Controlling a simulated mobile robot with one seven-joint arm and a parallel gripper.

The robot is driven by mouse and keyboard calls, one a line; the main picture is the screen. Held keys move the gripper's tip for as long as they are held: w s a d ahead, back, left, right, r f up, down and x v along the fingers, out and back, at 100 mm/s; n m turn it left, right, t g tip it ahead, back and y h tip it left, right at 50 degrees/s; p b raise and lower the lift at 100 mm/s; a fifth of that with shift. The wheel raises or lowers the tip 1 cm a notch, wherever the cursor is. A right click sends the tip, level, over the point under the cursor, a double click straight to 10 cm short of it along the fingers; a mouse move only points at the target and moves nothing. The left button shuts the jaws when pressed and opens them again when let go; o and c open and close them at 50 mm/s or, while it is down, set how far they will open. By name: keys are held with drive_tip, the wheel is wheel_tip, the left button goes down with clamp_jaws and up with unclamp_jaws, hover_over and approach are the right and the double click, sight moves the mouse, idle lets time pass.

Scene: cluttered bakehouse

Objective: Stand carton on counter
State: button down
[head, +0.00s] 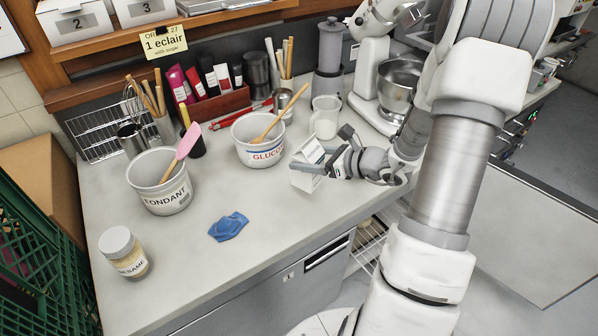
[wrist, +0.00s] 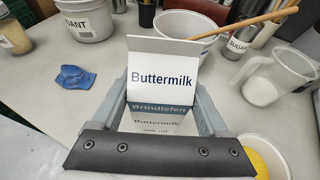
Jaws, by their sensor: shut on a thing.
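The carton (head: 306,178) is white with a gabled top. In the wrist view the carton (wrist: 163,78) shows the word "Buttermilk" on its facing side. My gripper (head: 334,162) is shut on it, with one finger on each side, as the wrist view shows (wrist: 163,104). The carton is at the right part of the pale grey counter (head: 275,200), right of the glucose tub, and looks slightly tilted in the head view. I cannot tell whether its base touches the counter.
The glucose tub (head: 258,150) and a glass jug (head: 325,118) stand close behind the carton. A blue cloth (head: 228,227), fondant tub (head: 160,190) and sesame jar (head: 124,252) lie to the left. A mixer (head: 372,65) stands behind. The counter's front middle is clear.

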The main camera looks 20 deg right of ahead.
drive_tip(key=shift+w+a+f, duration=0.35)
drive_tip(key=shift+a+f, duration=0.1)
drive_tip(key=shift+a, duration=0.2)
drive_tip(key=shift+f, duration=2)
drive_tip(key=shift+f, duration=0.1)
unclamp_jaws()
drive_tip(key=shift+s+d+r, duration=0.2)
drive_tip(key=shift+r, duration=0.05)
drive_tip(key=v, duration=1.1)
drive_tip(key=shift+s, duration=0.25)
